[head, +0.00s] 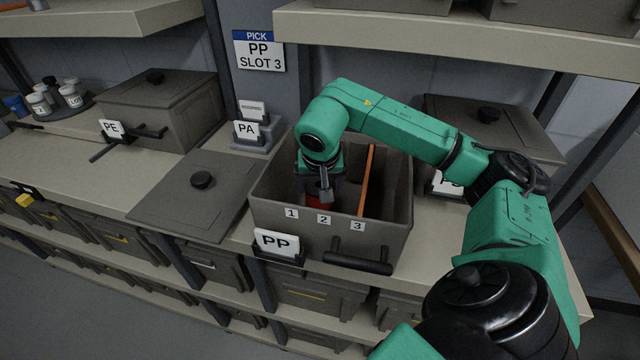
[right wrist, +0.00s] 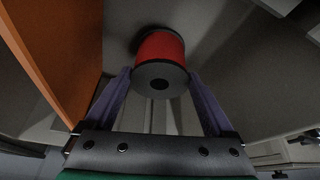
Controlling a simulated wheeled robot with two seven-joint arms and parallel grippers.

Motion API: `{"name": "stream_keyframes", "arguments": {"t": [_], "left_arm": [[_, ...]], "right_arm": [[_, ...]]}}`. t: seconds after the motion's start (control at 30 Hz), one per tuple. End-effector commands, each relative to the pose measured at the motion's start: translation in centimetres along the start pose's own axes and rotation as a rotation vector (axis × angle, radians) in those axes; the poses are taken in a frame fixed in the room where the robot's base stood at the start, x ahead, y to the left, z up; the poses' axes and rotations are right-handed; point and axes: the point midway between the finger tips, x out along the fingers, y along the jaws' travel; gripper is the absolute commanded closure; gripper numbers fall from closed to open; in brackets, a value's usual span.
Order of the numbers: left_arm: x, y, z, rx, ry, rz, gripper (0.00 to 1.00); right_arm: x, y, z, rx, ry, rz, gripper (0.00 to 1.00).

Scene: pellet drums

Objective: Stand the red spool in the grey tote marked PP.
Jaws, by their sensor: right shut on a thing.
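The grey tote marked PP (head: 275,215) stands open on the counter, with slot labels 1, 2 and 3 on its front wall. An orange divider (head: 367,180) stands inside it, near label 3. My right gripper (head: 322,190) reaches down into the tote, left of the divider in the head view. It is shut on the red spool (head: 316,201), which is mostly hidden by the gripper and front wall. In the right wrist view the spool (right wrist: 161,47) sits between the fingertips, dark flange towards the camera. I cannot tell whether it touches the floor. My left gripper is not in view.
A flat lid (head: 175,205) lies left of the tote. Closed totes stand at left, marked PE (head: 165,112), and behind right (head: 470,125). A sign (head: 259,51) reads PICK PP SLOT 3. A shelf (head: 460,40) overhangs the tote's back.

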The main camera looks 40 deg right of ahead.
Motion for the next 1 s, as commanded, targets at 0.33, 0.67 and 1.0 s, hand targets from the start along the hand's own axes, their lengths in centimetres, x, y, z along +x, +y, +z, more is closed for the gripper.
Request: {"name": "stream_keyframes", "arguments": {"t": [0.33,0.67,1.0], "left_arm": [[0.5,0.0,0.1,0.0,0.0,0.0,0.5],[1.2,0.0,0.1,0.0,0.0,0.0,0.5],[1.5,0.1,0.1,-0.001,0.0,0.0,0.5]], "right_arm": [[0.6,0.0,0.2,0.0,0.001,0.0,0.86],[1.5,0.0,0.6,0.0,0.0,0.0,0.86],[1.8,0.0,0.8,0.0,0.0,0.0,0.0]]}}
